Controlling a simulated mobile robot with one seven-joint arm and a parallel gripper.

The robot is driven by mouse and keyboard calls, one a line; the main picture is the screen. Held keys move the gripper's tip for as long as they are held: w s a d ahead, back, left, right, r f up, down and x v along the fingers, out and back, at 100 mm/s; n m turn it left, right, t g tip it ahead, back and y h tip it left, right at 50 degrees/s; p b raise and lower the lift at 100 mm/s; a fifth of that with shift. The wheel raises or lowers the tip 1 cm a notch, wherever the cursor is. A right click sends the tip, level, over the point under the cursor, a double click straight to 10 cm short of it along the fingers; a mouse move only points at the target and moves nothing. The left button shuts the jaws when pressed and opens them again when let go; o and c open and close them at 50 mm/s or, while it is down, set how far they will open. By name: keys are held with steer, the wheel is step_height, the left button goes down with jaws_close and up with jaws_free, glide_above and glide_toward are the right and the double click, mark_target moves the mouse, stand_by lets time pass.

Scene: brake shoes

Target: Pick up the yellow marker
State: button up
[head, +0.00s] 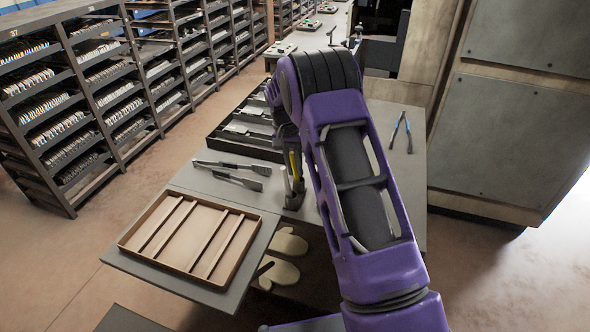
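The yellow marker (293,164) shows as a thin upright strip near the middle of the grey table, just left of my purple arm. It stands at a small dark holder (293,202) with other narrow grey pieces beside it. The far part of my arm comes down right above and behind the marker. My gripper's fingers cannot be made out clearly there against the holder and the arm. I cannot tell whether they touch the marker or whether they are open.
A wooden tray with slats (147,250) lies at the table's front left. Dark tongs-like tools (232,172) lie behind it, near a black tray of metal parts (240,135). Gloves (284,272) lie below the tabletop. Shelves (90,95) stand at left.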

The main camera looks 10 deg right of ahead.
jaws_close()
steer(key=shift+r, duration=0.1)
step_height(320, 180, up, 12)
steer(key=shift+r, duration=0.25)
steer(key=s+a+b, duration=0.1)
steer(key=s+a, duration=0.3)
steer(key=s, duration=0.4)
steer(key=s+a, duration=0.5)
steer(key=s, duration=0.2)
step_height(320, 180, up, 6)
steer(key=p, duration=0.2)
steer(key=shift+s+r, duration=0.2)
steer(key=shift+s, duration=0.1)
steer(key=shift+f, duration=0.1)
